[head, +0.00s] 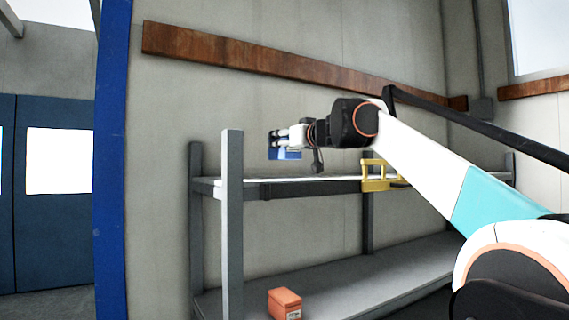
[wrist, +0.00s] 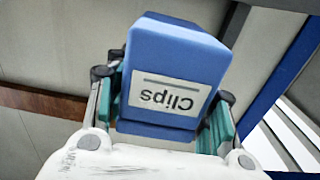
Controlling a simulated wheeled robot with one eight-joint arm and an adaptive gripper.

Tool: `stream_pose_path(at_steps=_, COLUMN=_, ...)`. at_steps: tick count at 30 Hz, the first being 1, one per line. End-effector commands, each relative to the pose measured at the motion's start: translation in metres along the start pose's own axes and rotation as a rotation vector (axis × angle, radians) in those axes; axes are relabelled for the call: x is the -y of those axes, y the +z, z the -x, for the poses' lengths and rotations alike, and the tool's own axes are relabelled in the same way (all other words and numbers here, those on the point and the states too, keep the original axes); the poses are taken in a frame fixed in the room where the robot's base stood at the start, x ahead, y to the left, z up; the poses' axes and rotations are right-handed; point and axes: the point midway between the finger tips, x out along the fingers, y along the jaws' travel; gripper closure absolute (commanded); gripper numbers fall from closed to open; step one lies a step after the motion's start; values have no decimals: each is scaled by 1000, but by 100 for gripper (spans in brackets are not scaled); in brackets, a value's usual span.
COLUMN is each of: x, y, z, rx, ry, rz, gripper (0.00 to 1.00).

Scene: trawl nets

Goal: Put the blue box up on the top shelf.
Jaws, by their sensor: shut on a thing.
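The blue box (wrist: 172,62) fills the middle of the wrist view, with a pale label reading "Clips" that appears upside down. My gripper (wrist: 165,105) is shut on it, with a teal finger pad on each side. In the head view the blue box (head: 288,154) is partly hidden behind my gripper (head: 284,138). They are at the left part of the top shelf (head: 285,188), just above its surface in the picture. I cannot tell whether the box touches the shelf.
A yellow object (head: 376,183) is at the top shelf's front edge, right of my gripper. A grey post (head: 232,225) stands at the shelf's left front. An orange-red box (head: 285,303) sits on the lower shelf (head: 400,272). The visible top shelf left of the yellow object looks clear.

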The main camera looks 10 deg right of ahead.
Motion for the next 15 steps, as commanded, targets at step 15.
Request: stream_pose_path(at_steps=15, x=0, y=50, z=0, rx=0, ry=0, rz=0, gripper=82)
